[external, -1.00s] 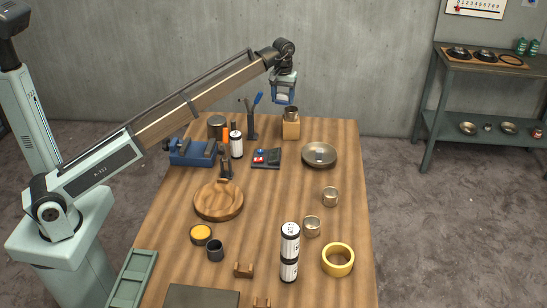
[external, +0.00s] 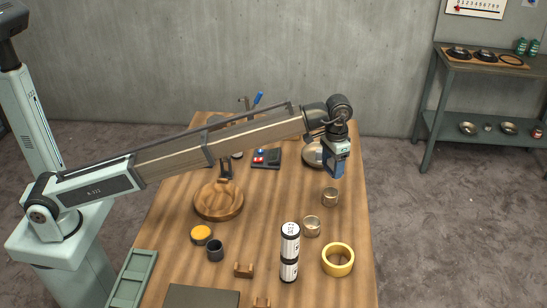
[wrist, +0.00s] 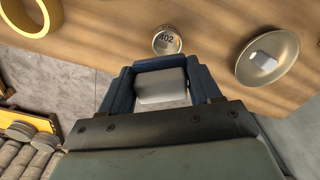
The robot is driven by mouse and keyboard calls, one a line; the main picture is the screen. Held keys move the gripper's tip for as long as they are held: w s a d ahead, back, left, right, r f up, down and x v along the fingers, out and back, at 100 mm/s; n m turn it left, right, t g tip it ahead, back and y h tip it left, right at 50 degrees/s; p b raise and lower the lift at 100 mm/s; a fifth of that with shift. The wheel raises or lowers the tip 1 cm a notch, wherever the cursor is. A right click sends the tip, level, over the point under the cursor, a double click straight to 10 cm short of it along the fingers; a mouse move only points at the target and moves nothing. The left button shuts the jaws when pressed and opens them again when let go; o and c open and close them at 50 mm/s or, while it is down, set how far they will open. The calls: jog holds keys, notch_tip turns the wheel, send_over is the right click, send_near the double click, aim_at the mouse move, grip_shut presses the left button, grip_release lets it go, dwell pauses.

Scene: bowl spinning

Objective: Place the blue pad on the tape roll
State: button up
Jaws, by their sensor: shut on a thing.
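The yellow tape roll (external: 338,271) lies flat near the right front of the wooden table, and part of it shows at the upper left of the wrist view (wrist: 53,20). My gripper (external: 334,172) is above the table's right edge, behind the tape roll. Its blue fingers are shut on a pale grey pad (wrist: 160,86), which looks grey rather than blue in the wrist view. No clearly blue pad shows elsewhere.
Small metal cups (external: 330,197) stand between the gripper and the tape roll. A wooden round dish (external: 218,207) is further left.

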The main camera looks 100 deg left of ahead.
aim_at(336, 254)
jog(key=w+d+m, duration=0.2)
jog(key=d+m, duration=0.4)
jog(key=d, duration=1.8)
jog(key=shift+d+f, duration=0.15)
jog(key=shift+f, duration=4.85)
jog(key=shift+f, duration=0.2)
jog(key=o, duration=1)
jog(key=shift+o, duration=0.2)
jog(key=shift+r, duration=0.1)
notch_tip(336, 254, up, 12)
jog(key=shift+r, duration=0.1)
